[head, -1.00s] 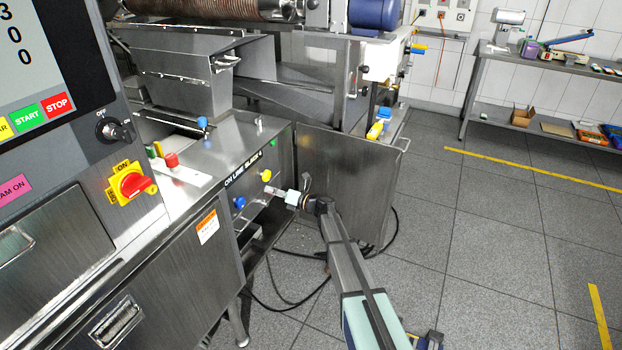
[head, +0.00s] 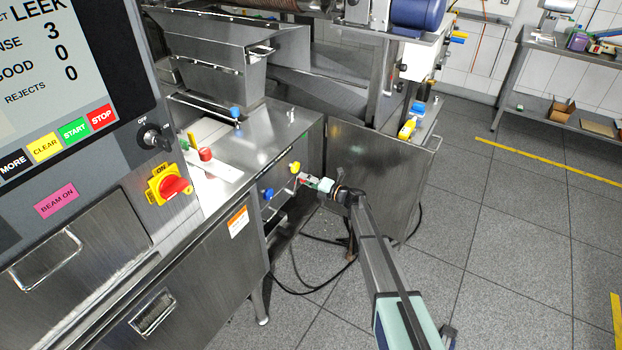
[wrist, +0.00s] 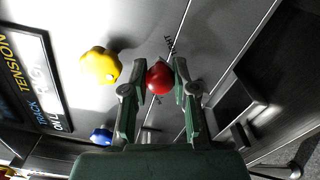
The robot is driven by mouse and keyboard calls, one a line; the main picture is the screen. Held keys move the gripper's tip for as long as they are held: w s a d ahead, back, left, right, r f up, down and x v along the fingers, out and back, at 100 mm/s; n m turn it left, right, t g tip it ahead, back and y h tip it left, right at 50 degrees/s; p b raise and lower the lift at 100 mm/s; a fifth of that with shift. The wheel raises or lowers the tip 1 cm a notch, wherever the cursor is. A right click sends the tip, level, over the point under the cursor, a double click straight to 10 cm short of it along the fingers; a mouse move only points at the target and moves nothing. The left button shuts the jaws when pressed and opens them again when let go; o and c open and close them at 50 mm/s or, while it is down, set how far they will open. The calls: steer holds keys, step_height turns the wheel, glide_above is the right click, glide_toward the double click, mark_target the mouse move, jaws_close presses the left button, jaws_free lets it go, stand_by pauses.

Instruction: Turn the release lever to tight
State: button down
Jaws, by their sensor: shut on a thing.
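A red ball knob (wrist: 159,78), seemingly the end of the release lever, sits between the two fingers of my gripper (wrist: 160,85) in the wrist view. The fingers are shut on it, one on each side. The lever's shaft is hidden behind the knob. Small dark lettering (wrist: 170,44) stands on the metal panel just above the knob, too blurred to read. In the head view my gripper (head: 309,182) reaches the front panel of the steel machine, right of and slightly below a yellow knob (head: 294,167).
The yellow knob (wrist: 100,65) is close left of my gripper in the wrist view, with a blue knob (wrist: 101,136) lower left. A dark label plate (wrist: 32,75) reads "TENSION" and "TRACK". A steel cabinet side (head: 385,185) stands behind my arm. Open floor (head: 510,240) lies right.

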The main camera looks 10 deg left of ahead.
steer(key=c, duration=0.9)
jaws_free()
steer(key=shift+a, duration=0.1)
steer(key=v, duration=1.2)
